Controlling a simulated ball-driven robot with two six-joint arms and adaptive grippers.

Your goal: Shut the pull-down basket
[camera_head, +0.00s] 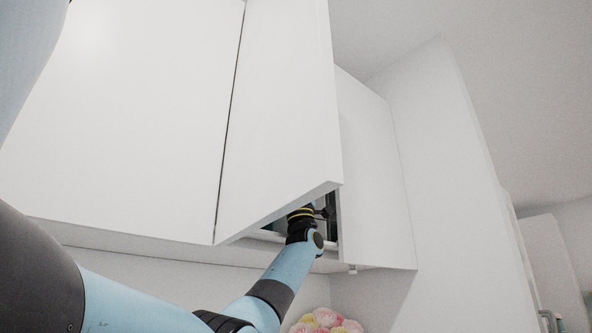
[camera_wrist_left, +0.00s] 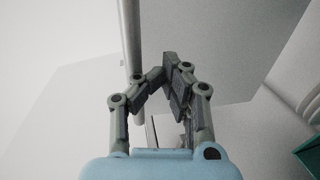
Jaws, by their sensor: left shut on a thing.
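The pull-down basket is mostly hidden inside the wall cabinet, in the opening (camera_head: 268,233) under a tilted-looking white door panel (camera_head: 277,130) in the head view. My left arm comes in from the left, and my left gripper (camera_head: 312,210) reaches up into this opening, its fingers largely hidden. In the left wrist view, the left gripper (camera_wrist_left: 163,75) has its fingers closed together beside a pale straight bar (camera_wrist_left: 132,40), which looks like part of the basket. The exact contact is hard to see. My right gripper is not in view.
A white cabinet door (camera_head: 120,110) is at left, and another cabinet (camera_head: 375,180) stands right of the opening. Pink and yellow flowers (camera_head: 325,321) are below. A green object (camera_wrist_left: 309,152) shows at the right edge of the wrist view. Open space lies under the cabinets.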

